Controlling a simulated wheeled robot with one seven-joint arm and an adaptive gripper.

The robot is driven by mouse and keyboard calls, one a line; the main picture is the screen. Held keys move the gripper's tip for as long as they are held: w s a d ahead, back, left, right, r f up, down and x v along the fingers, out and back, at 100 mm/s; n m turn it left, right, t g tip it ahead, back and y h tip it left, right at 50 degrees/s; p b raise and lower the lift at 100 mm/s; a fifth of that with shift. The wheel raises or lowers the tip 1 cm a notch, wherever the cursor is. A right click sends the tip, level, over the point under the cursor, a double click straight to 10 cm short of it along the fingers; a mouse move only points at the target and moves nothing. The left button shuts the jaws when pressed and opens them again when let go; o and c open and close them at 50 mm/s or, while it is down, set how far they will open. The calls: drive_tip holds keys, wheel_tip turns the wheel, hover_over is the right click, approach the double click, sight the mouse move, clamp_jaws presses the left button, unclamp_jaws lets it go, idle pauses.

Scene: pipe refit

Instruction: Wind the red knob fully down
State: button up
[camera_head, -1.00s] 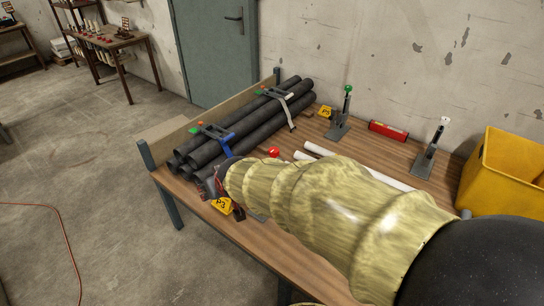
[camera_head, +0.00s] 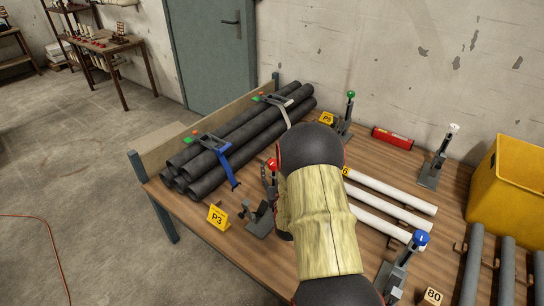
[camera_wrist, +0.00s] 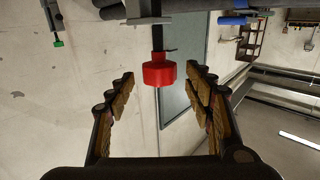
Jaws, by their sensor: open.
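The red knob (camera_head: 271,163) tops an upright lever on a grey clamp (camera_head: 260,222) near the table's front left. The black pipe stack is behind it. In the wrist view the red knob (camera_wrist: 158,70) sits between the tips of my gripper (camera_wrist: 160,84), with gaps on both sides. My gripper is open and empty. In the head view my arm hides most of the gripper and part of the lever.
Strapped black pipes (camera_head: 240,135) lie left of the knob; white pipes (camera_head: 390,195) lie right. Clamps with green (camera_head: 350,94), white (camera_head: 454,128) and blue (camera_head: 421,238) knobs stand around. A yellow P3 sign (camera_head: 217,217) and yellow bin (camera_head: 508,180) are on the table.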

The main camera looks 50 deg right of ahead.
sight(273, 159)
drive_tip(key=x, duration=0.2)
drive_tip(key=b+x, duration=0.1)
drive_tip(key=x, duration=0.1)
drive_tip(key=b+x, duration=0.1)
drive_tip(key=x, duration=0.1)
drive_tip(key=shift+w+d+r, duration=0.15)
drive_tip(key=shift+r, duration=0.1)
drive_tip(key=shift+w+d+r, duration=0.1)
drive_tip(key=shift+w+d, duration=0.35)
drive_tip(key=shift+w, duration=0.05)
drive_tip(key=shift+c, duration=1)
drive_tip(key=c, duration=1.1)
